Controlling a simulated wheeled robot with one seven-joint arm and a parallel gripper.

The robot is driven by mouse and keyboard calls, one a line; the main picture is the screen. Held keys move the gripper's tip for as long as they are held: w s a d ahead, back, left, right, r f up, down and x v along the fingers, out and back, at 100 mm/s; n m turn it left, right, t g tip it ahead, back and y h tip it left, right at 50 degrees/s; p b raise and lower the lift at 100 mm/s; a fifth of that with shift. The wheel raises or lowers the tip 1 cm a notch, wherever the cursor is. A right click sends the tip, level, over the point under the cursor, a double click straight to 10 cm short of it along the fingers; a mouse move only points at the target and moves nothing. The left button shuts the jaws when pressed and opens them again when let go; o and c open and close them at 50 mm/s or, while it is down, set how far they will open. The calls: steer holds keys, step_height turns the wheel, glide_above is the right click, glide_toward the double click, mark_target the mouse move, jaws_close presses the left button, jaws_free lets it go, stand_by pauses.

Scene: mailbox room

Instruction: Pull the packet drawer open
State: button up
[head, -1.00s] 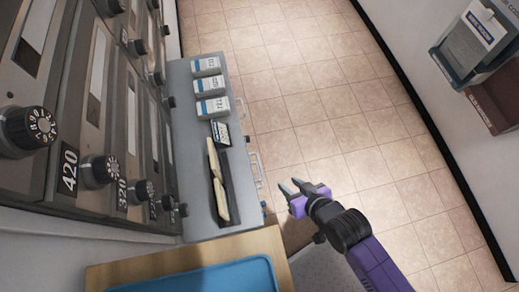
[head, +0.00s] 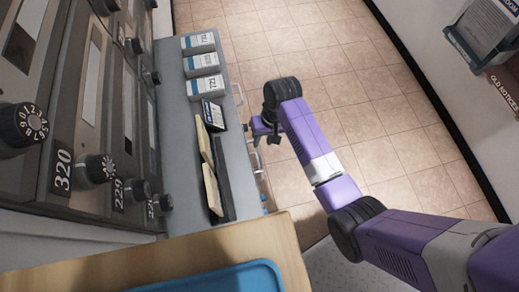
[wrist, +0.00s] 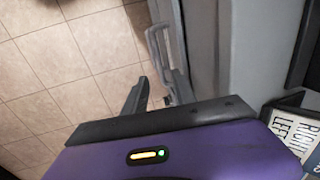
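The grey cabinet (head: 165,75) stands along the lockers, and pull handles show on its aisle-side front. One handle (head: 239,94) is beyond my gripper and another handle (head: 264,186) is nearer the wooden top. No drawer label is legible, so I cannot tell which one is the packet drawer. No drawer stands clearly out. My gripper (head: 262,130) is beside the cabinet front, pointing toward it and partly hidden by my wrist. In the wrist view, my gripper's fingers (wrist: 157,92) are apart with nothing visible between them. A grey bar handle (wrist: 153,48) lies just beyond the fingertips.
A wooden surface with a blue tray (head: 235,277) is in front. The tiled floor (head: 330,60) is clear.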

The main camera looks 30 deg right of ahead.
mark_target(258, 152)
steer(key=f+b, duration=0.1)
steer(key=f, duration=0.1)
steer(key=f+b, duration=0.1)
steer(key=f, duration=0.1)
steer(key=a+f, duration=0.1)
steer(key=f, duration=0.1)
steer(key=shift+w+a+f+b, duration=0.1)
steer(key=shift+w+f+b, duration=0.1)
steer(key=shift+f+b, duration=0.2)
steer(key=shift+c, duration=0.2)
jaws_close()
stand_by(0.9)
